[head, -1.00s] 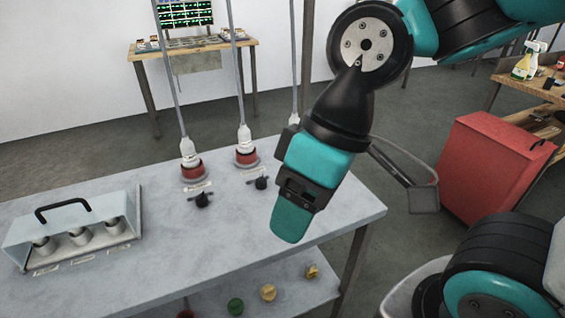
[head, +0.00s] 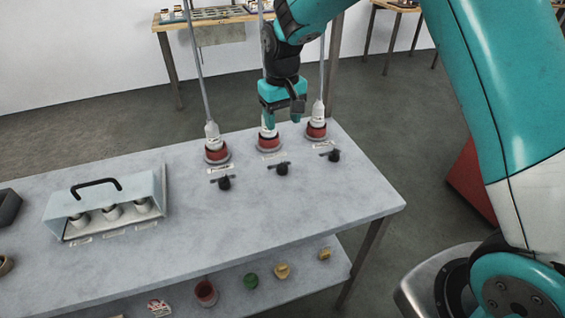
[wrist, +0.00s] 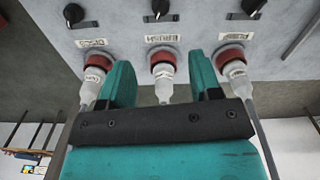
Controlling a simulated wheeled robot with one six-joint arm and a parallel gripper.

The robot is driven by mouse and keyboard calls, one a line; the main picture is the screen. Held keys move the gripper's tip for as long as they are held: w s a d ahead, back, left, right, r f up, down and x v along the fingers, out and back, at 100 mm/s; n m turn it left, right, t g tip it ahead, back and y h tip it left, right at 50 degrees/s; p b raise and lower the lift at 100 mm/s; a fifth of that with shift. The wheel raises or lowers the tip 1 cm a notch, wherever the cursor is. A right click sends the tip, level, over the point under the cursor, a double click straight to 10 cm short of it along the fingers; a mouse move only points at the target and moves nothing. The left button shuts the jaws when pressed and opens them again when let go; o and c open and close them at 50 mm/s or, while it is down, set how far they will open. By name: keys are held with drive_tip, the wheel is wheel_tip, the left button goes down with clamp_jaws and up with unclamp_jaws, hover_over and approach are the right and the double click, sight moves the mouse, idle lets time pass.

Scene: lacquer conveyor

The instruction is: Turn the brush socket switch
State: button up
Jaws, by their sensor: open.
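The brush socket is the middle one of three red sockets (head: 269,145); its label (wrist: 161,38) reads BRUSH upside down in the wrist view. A white plug (wrist: 163,78) with a cable stands in it. The brush switch, a black knob (head: 282,169), sits on the bench in front of this socket; it also shows at the top of the wrist view (wrist: 161,8). My gripper (head: 284,116) is open and points down at the middle plug, behind the switch. In the wrist view its fingers (wrist: 162,76) appear on either side of that plug; contact cannot be told.
Matching plugged sockets stand left (head: 217,154) and right (head: 316,130), each with a black knob (head: 224,183) (head: 333,155). A handled box (head: 104,204) with several white cylinders stands on the left. The bench's front right (head: 300,210) is clear.

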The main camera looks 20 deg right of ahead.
sight(282, 163)
wheel_tip(282, 163, down, 15)
drive_tip(key=shift+f+p, duration=0.1)
drive_tip(key=shift+p, duration=0.95)
drive_tip(key=c, duration=0.9)
